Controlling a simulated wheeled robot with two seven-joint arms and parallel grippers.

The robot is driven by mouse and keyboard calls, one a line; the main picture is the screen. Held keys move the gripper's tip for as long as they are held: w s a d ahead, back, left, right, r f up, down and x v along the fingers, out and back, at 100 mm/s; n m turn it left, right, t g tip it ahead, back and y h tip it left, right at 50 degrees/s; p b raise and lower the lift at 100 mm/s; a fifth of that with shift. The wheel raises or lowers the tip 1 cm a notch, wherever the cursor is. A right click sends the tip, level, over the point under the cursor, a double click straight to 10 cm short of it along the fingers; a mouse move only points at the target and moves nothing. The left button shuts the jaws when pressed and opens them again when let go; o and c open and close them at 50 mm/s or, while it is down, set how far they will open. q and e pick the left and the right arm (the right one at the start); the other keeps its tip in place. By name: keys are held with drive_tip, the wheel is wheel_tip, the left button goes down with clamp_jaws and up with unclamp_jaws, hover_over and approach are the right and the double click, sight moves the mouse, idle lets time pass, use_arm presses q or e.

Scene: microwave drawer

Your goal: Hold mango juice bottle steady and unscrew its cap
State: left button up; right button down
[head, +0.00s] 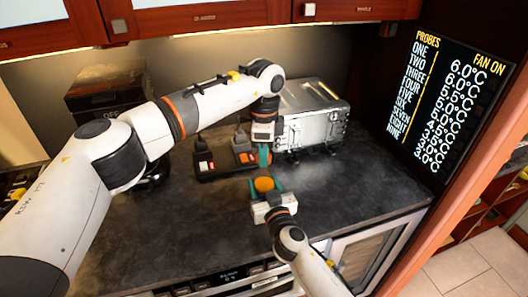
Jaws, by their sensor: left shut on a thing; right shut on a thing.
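My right gripper (265,187) comes up from the front and is shut on a round orange thing (264,184), seen from above between its teal fingers. It appears to be the mango juice bottle; its lower part is hidden by the gripper. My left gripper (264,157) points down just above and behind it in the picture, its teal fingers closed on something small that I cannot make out. A gap shows between the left fingertips and the orange top. I cannot tell whether the cap is on the bottle or in the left gripper.
A black tray (208,172) with dark and orange items lies behind and left of the grippers. A silver microwave-like appliance (312,112) stands at the back right. A dark box (105,88) is at the back left. The dark worktop (185,225) is clear in front.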

use_arm(q)
drive_tip(key=shift+r, duration=1.95)
use_arm(e)
drive_tip(key=shift+c, duration=2.4)
unclamp_jaws()
